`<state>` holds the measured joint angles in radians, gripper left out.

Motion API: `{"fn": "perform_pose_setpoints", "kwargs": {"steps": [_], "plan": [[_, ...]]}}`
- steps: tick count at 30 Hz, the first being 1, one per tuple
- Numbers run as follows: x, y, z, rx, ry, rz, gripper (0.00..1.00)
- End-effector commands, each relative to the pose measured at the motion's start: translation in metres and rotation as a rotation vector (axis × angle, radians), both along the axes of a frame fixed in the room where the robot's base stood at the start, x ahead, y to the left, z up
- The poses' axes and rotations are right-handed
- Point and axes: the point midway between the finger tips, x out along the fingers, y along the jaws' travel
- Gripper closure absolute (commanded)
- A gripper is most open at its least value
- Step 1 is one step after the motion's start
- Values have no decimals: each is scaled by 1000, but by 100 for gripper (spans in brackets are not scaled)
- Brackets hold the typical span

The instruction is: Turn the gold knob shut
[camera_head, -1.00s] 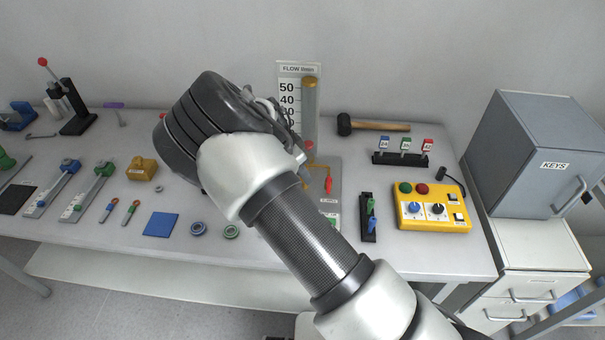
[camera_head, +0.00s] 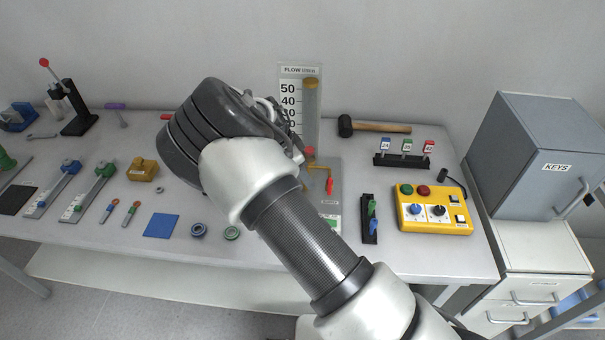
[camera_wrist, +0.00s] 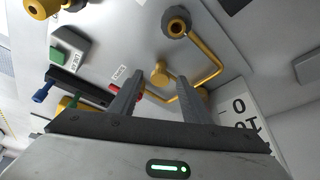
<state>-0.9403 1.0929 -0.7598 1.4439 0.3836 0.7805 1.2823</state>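In the wrist view a round gold knob (camera_wrist: 160,73) shows on the grey panel, between and just beyond the fingertips of my gripper (camera_wrist: 160,88). The fingers are apart and I see nothing held. A gold pipe (camera_wrist: 208,72) bends beside the knob. A gold fitting with a dark collar (camera_wrist: 175,22) sits farther off, and another gold round part (camera_wrist: 42,8) is at the top left. I cannot tell whether the fingers touch the knob. In the head view my arm hides the gripper and the knob; part of the gold pipe (camera_head: 320,166) shows.
A red lever (camera_head: 330,186) is close to the gripper. A yellow control box (camera_head: 433,212) and a key rack (camera_head: 402,161) stand to the right.

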Motion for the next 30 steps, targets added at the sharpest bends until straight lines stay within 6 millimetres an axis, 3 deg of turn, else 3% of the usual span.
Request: {"fn": "perform_pose_setpoints", "kwargs": {"steps": [5, 10, 24, 30], "plan": [[0, 0, 1, 0, -1, 0, 57], [-3, 6, 16, 1, -2, 2, 57], [-25, 43, 118, 3, -2, 2, 57], [-31, 53, 148, 1, -1, 2, 57]]}}
